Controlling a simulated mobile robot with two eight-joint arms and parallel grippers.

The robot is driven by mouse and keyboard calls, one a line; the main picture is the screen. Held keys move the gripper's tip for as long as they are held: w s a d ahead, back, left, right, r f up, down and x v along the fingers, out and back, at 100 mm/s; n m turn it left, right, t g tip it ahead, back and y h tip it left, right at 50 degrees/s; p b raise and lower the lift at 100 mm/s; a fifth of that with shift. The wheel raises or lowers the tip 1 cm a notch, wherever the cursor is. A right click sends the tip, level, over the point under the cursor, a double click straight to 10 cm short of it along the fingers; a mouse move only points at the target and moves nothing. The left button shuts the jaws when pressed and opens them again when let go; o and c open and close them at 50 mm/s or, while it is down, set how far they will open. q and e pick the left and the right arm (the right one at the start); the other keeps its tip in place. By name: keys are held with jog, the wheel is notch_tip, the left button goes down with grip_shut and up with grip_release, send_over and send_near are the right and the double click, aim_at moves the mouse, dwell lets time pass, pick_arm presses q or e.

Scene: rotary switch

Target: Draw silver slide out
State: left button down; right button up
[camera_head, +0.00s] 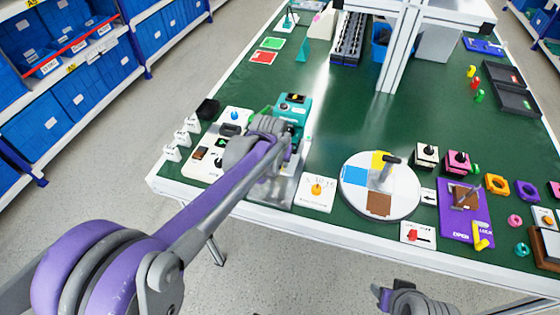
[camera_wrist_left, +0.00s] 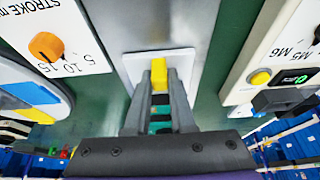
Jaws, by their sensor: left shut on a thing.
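The silver slide (camera_head: 286,189) runs from the teal machine (camera_head: 292,108) towards the table's front edge. In the left wrist view its grey metal surface (camera_wrist_left: 185,30) lies under my fingers, with a yellow block (camera_wrist_left: 158,68) standing on a pale plate. My left gripper (camera_wrist_left: 160,78) is shut on this yellow block, one finger on each side. In the head view my left gripper (camera_head: 275,135) is over the slide beside the teal machine, and my arm hides part of both. My right gripper (camera_head: 385,297) is low at the bottom edge, apart from the table; its fingers are not clear.
A white stroke panel with an orange knob (camera_head: 317,188) stands just right of the slide. A white panel with a dial and display (camera_head: 234,121) stands left. A round turntable (camera_head: 353,201) with coloured sectors is further right. Free floor (camera_head: 280,265) lies in front of the table.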

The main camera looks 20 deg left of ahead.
pick_arm(q)
jog(key=s+p, duration=0.1)
jog(key=s, duration=0.8)
jog(key=shift+s+a, duration=0.15)
jog(key=shift+s, duration=0.5)
jog(key=c, duration=0.8)
grip_release()
jog(key=shift+s, duration=0.15)
jog(key=shift+o, duration=0.2)
jog(key=p+v, duration=0.2)
jog(key=v, duration=0.8)
jog(key=shift+r, duration=0.35)
jog(key=shift+s, duration=0.2)
